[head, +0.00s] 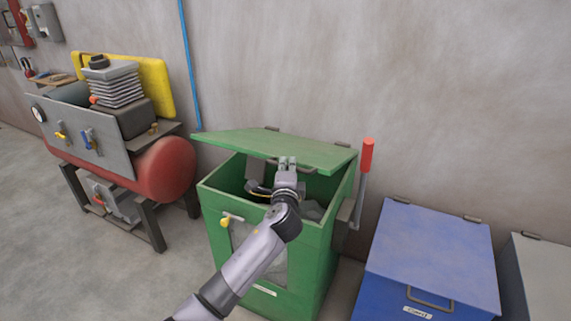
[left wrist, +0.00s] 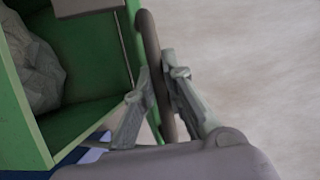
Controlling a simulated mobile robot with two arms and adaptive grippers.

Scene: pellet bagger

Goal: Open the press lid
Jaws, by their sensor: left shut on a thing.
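The green press (head: 318,255) stands against the wall in the head view. Its green lid (head: 240,142) is partly raised on hinges at the back, and the inside shows below it. My left gripper (head: 287,163) is at the lid's front edge, shut on the dark lid handle (head: 309,171). In the left wrist view the handle bar (left wrist: 150,45) runs between the two fingers of the left gripper (left wrist: 162,90). Grey contents (left wrist: 32,68) show inside the press. My right gripper is not in view.
A red-handled lever (head: 366,160) stands at the press's right side. A blue lidded bin (head: 430,250) and a grey bin (head: 545,270) are to the right. A red compressor tank (head: 168,168) is at the left. Floor is clear at the front left.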

